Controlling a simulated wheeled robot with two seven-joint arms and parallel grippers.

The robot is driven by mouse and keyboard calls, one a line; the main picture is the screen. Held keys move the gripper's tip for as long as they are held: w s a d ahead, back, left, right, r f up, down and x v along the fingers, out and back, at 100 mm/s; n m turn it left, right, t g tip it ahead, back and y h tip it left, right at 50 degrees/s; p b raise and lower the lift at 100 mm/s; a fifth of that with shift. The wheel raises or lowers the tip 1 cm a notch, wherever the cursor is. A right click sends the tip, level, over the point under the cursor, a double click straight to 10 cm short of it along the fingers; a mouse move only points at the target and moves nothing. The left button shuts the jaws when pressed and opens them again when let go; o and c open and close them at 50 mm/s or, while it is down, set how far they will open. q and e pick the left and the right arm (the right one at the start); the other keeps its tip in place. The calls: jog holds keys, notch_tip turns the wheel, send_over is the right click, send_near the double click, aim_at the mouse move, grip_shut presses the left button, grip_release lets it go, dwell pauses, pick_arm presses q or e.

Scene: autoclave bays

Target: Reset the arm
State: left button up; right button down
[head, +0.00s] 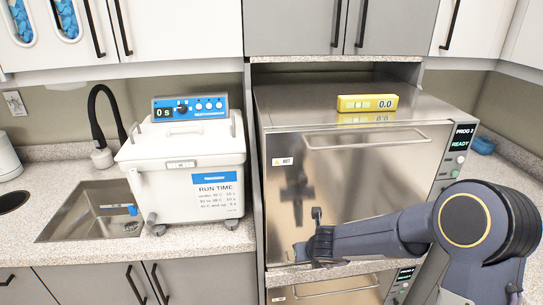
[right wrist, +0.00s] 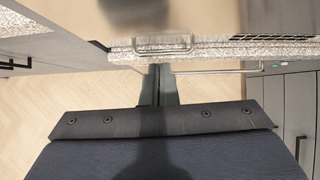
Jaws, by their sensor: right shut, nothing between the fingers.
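My right arm comes in from the right in the head view, bent at a large grey-blue joint. Its gripper (head: 302,250) is low in front of the upper autoclave's steel door (head: 375,185), near the door's lower left part. In the right wrist view the two dark fingers (right wrist: 157,85) are together, with nothing between them. The door is closed, and its display (head: 461,138) reads PROG 2 READY. I cannot tell whether the gripper touches the door or the counter edge. My left gripper is not in view.
A white bath unit (head: 185,165) with a run-time label stands left of the autoclave, beside a sink (head: 90,212) with a black tap. A yellow meter (head: 367,103) reading 0.0 lies on the autoclave. A second autoclave (head: 335,290) is below. Wooden floor (right wrist: 50,100) shows at left in the wrist view.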

jog(key=s+r+n+t+y, duration=0.25)
jog(key=s+r+n, duration=0.25)
jog(key=r+n, duration=0.35)
jog(key=s+r+n+t+y, duration=0.1)
jog(key=s+r+n+y, duration=0.25)
jog(key=r+n, duration=0.5)
jog(key=s+d+f+n+g+h, duration=0.1)
jog(key=s+d+f+n+g, duration=0.1)
jog(key=s+n, duration=0.6)
jog(key=s+d+f+n+g+h, duration=0.1)
jog(key=s+d+n+g, duration=0.1)
jog(key=s+n, duration=0.6)
jog(key=s+g, duration=0.1)
jog(key=s, duration=0.5)
jog(key=shift+s+d+f+h, duration=0.15)
jog(key=shift+s+f+h, duration=0.15)
jog(key=shift+s+f, duration=0.1)
